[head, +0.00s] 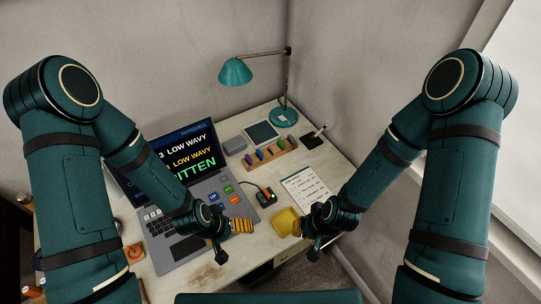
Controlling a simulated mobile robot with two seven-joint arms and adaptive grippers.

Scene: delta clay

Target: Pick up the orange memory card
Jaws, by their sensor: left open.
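A wooden rack (262,161) at the back of the desk holds several small coloured upright pieces, purple, green and orange-red among them. An orange-red piece (280,143) is near the rack's right end; it is too small to tell surely whether it is the orange memory card. Flat coloured squares, one of them orange (228,189), lie on the laptop's palm rest. My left gripper (242,226), with yellow ribbed fingers, is open above the laptop's front right corner. My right gripper (292,224) is over the desk's front right; its fingers are too small to read. Both are well in front of the rack.
The open laptop (178,215) fills the left of the desk. A small black device (266,196) and a printed sheet (305,186) lie between the grippers and rack. A teal lamp (236,72) and a tablet (261,133) stand behind. Walls close the back.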

